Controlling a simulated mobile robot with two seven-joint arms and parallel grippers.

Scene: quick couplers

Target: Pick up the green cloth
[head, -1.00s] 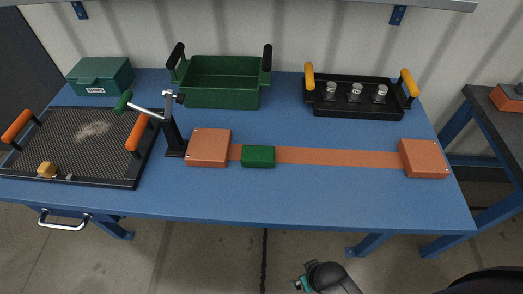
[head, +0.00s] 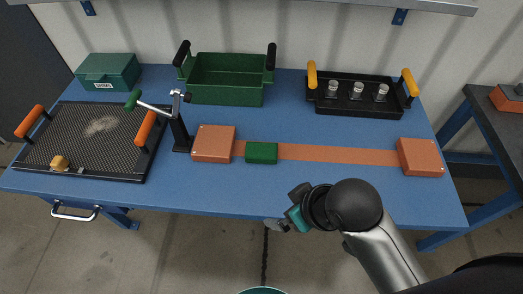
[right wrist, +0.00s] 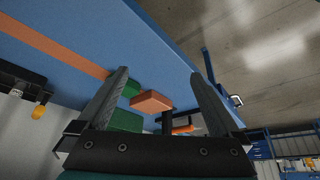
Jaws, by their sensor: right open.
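A small dark green, block-shaped piece (head: 262,152) lies on the orange strip at the middle of the blue bench. It is the only thing like a folded green cloth; I cannot tell if it is cloth. It also shows in the right wrist view (right wrist: 131,88), beyond the left finger. My right gripper (head: 286,209) is open and empty, in front of the bench's front edge and apart from the green piece. In the right wrist view the two fingers (right wrist: 158,76) stand wide apart. My left gripper is not in view.
Orange blocks (head: 213,143) (head: 420,157) end the orange strip (head: 335,154). A crank stand (head: 180,132) is left of them. Behind are a green tray (head: 226,94) and a black tray (head: 350,106) with several knobs. A mesh tray (head: 80,165) and a green box (head: 108,71) stand left.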

